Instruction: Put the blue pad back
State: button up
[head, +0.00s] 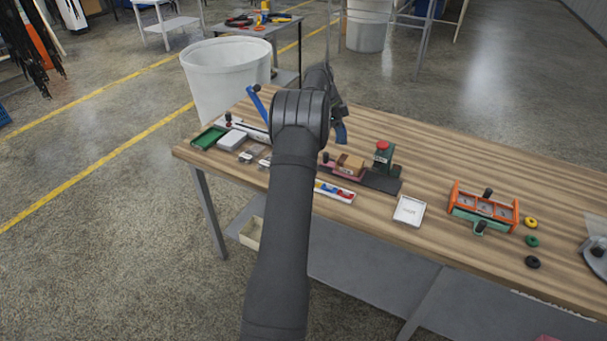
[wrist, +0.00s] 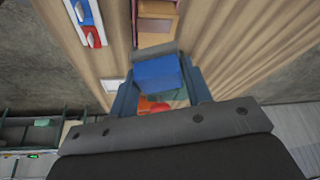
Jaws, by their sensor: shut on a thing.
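My gripper (wrist: 160,92) is shut on a blue pad (wrist: 157,74), a block-like piece held between its two fingers in the wrist view. In the head view my gripper (head: 340,132) is above the back part of the wooden bench, partly hidden by my arm; the pad cannot be told apart from the fingers there. A white tray with coloured parts (head: 334,191) lies near the bench's front edge, partly behind my arm. What looks like the same tray (wrist: 86,22), with blue and red parts, shows at the upper left of the wrist view.
A green device with a red knob (head: 382,157) stands upright beside a tan block (head: 350,165). A white square box (head: 409,210), an orange rack (head: 483,208) and several small rings (head: 531,241) lie to the right. A green tray (head: 208,138) is at the left end. Bare bench lies behind them.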

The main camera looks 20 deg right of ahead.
jog(key=n, duration=0.1)
jog(key=s+a+n+t, duration=0.1)
jog(key=n, duration=0.1)
jog(key=shift+f, duration=0.2)
jog(key=s+a+f+n+t, duration=0.2)
jog(key=s+a+n+t, duration=0.35)
jog(key=n, duration=0.55)
jog(key=shift+g+y, duration=0.5)
jog(key=shift+g, duration=0.25)
jog(key=w+a+f, duration=0.4)
jog(key=w+a, duration=0.1)
jog(key=w+a+f, duration=0.2)
jog(key=a, duration=0.1)
jog(key=shift+w+a+f, duration=0.2)
jog(key=shift+w+f, duration=0.05)
jog(key=shift+w, duration=0.05)
jog(key=shift+f, duration=2)
jog(key=shift+f, duration=0.1)
jog(key=o, duration=0.6)
jog(key=shift+o, duration=0.4)
